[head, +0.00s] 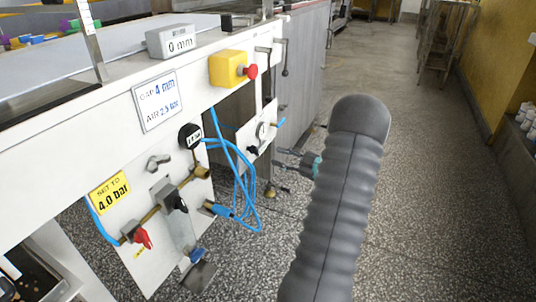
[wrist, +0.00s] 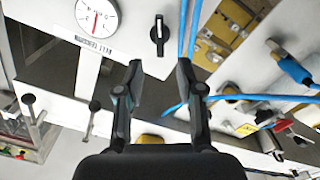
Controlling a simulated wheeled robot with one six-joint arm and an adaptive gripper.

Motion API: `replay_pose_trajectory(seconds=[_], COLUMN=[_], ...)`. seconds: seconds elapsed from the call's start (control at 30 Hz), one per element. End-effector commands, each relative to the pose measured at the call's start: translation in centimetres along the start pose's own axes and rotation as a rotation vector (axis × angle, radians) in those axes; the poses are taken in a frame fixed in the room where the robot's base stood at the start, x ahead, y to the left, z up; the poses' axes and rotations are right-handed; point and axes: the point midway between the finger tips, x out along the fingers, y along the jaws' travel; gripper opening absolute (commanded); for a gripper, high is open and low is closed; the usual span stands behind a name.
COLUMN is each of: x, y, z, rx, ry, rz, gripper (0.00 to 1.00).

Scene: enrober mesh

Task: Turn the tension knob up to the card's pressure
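My gripper (wrist: 160,66) is open and empty. In the wrist view a black knob (wrist: 159,35) with a white pointer line sits on a white plate, just beyond the gap between the fingertips and apart from them. A round white gauge (wrist: 97,16) with a red needle is beside it, over an upside-down label I cannot read. In the head view my gripper (head: 281,169) points left at a small white plate (head: 259,136); its dial and knob are seen edge-on. The yellow card (head: 110,194) reads "SET TO 4.0 bar". A white card (head: 157,101) reads "GAP 4 mm" and "AIR 2.5 bar".
A larger panel carries a black gauge (head: 190,135), a black regulator (head: 173,199) and a red handle (head: 142,236). Blue hoses (head: 238,165) loop between the plates. A yellow box with a red button (head: 233,69) is above. The floor aisle at right is clear.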

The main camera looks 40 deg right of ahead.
Motion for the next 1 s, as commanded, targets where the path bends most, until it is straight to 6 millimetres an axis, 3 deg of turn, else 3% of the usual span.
replay_pose_trajectory(seconds=[0.23, 0.87, 1.0], x=[-2.1, -2.2, -2.3], y=[0.0, 0.0, 0.2], z=[0.0, 0.1, 1.8], rx=[0.000, 0.000, -0.001], ry=[0.000, -0.003, -0.080], rz=[0.000, 0.001, 0.009], gripper=[0.38, 0.38, 0.38])
